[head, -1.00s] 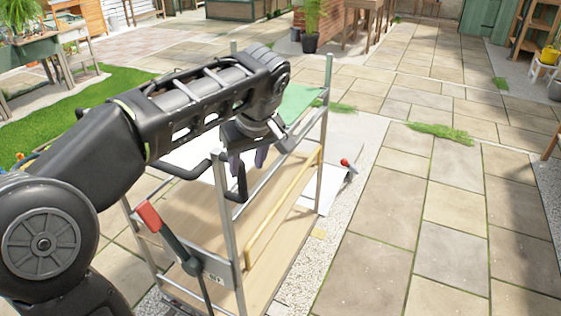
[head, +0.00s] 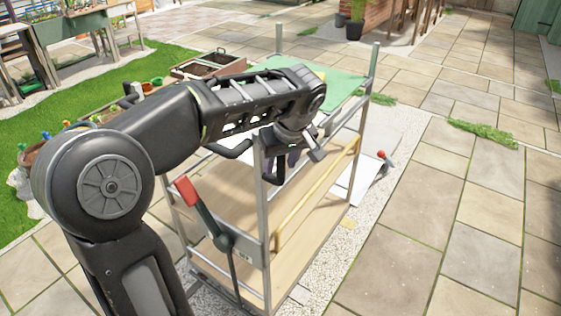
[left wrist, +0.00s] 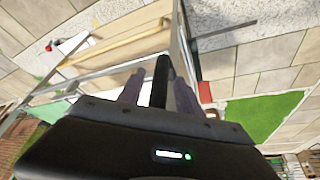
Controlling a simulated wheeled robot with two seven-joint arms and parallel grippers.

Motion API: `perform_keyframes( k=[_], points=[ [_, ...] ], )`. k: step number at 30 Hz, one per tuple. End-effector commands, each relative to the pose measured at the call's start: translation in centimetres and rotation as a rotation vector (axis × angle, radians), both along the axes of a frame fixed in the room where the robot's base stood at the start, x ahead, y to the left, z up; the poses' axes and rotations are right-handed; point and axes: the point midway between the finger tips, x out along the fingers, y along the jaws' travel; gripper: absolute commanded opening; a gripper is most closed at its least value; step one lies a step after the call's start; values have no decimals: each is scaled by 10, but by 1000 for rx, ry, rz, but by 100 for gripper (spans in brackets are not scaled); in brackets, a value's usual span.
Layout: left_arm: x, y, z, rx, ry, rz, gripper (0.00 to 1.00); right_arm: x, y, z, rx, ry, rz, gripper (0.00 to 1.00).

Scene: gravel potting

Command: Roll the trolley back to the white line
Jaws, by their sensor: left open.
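The trolley (head: 310,222) has a grey metal frame, pale wooden shelves, a yellow rail and a green top mat (head: 345,86). A red-gripped lever (head: 188,190) stands at its near end. My left gripper (head: 286,160) is at the near end of the trolley, by a black handle. In the left wrist view its two purple-grey fingers (left wrist: 160,92) are apart, with the black handle bar (left wrist: 160,80) running between them. My forearm hides part of the trolley's top. My right gripper is out of view. I cannot make out a clear white line.
A white panel (head: 342,185) and a small red-ended object (head: 384,156) lie just right of the trolley, by a gravel strip. Open paving (head: 420,220) lies to the right. Wooden planter boxes (head: 208,63), small pots and grass (head: 60,85) are at left.

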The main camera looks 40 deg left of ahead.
Motion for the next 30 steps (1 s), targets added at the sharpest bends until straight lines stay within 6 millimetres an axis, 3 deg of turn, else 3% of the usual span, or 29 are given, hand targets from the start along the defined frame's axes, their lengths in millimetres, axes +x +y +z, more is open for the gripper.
perform_keyframes(
  k=[9,24,30],
  points=[
    [1,1,-4,0,0,-1,41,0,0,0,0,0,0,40],
    [1,1,-4,0,-1,0,1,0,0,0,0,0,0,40],
    [1,1,-4,0,-1,0,0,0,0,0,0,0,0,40]
  ],
)
